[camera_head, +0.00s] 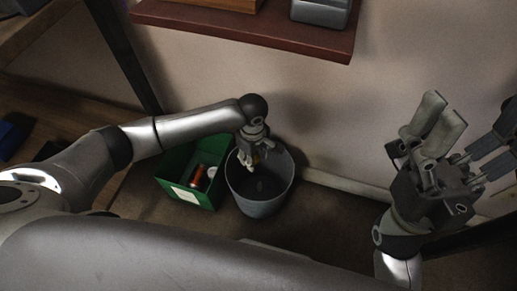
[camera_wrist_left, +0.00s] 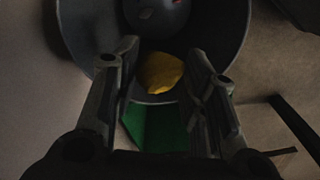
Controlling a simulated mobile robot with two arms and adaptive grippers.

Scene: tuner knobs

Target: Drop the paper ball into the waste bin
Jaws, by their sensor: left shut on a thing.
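The paper ball is a crumpled yellow lump (camera_wrist_left: 162,73) between the fingers of my left gripper (camera_wrist_left: 165,75) in the left wrist view. My left gripper is shut on it. The bin's round rim (camera_wrist_left: 82,60) and dark inside lie beyond the ball in the wrist view. My right gripper (camera_head: 472,122) is raised at the right, open and empty, away from the bin.
A green box (camera_head: 172,170) with a white label and several small items inside stands just left of the bin. A dark red shelf (camera_head: 250,28) holding a grey device (camera_head: 321,12) juts from the wall above. The floor right of the bin looks clear.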

